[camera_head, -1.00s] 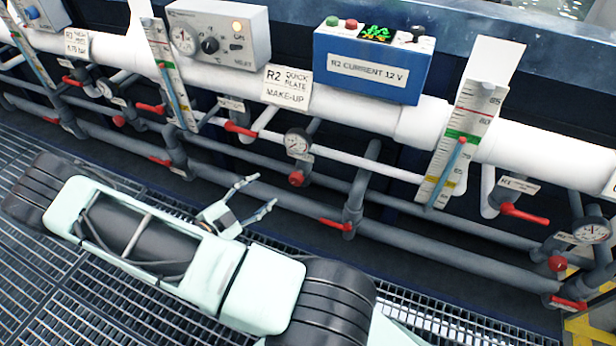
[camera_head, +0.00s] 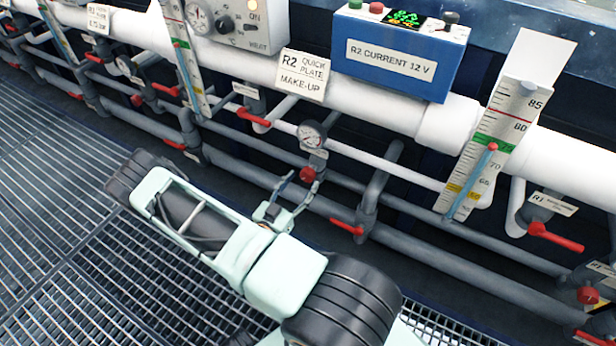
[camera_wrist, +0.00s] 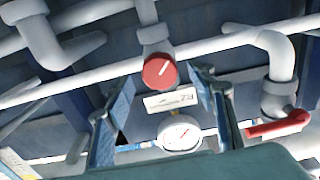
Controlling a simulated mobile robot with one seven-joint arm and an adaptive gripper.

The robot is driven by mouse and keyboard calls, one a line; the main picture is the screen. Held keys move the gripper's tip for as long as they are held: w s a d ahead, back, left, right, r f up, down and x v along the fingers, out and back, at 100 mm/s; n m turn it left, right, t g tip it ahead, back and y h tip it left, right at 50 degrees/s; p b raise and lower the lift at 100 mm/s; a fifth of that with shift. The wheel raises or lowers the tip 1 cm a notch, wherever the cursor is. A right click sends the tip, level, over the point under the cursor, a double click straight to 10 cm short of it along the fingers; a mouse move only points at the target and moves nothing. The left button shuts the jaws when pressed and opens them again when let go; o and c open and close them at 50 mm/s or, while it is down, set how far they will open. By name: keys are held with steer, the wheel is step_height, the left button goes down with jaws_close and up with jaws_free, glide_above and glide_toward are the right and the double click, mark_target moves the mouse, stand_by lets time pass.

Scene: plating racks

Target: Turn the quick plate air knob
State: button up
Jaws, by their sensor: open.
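In the wrist view the knob (camera_wrist: 160,71) has a white pointer line, slanted up to the right. A small label (camera_wrist: 171,101) reading R2 lies between the knob and the gauge (camera_wrist: 180,133). My gripper (camera_head: 302,181) is open and empty, its fingertips close to the knob in the head view. In the wrist view the knob shows between the two fingers; whether they touch it, I cannot tell.
Red lever handles flank the knob: one up left (camera_head: 254,116), one down right (camera_head: 346,227), and one at right in the wrist view (camera_wrist: 277,125). Grey pipes (camera_head: 420,245) run below. A blue current box (camera_head: 400,55) stands above. Metal grating (camera_head: 60,220) covers the floor.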

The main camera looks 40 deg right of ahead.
mark_target(306, 178)
steer(key=shift+b+x, duration=0.3)
steer(key=shift+x, duration=1.8)
steer(key=shift+c, duration=0.4)
steer(key=c, duration=1.1)
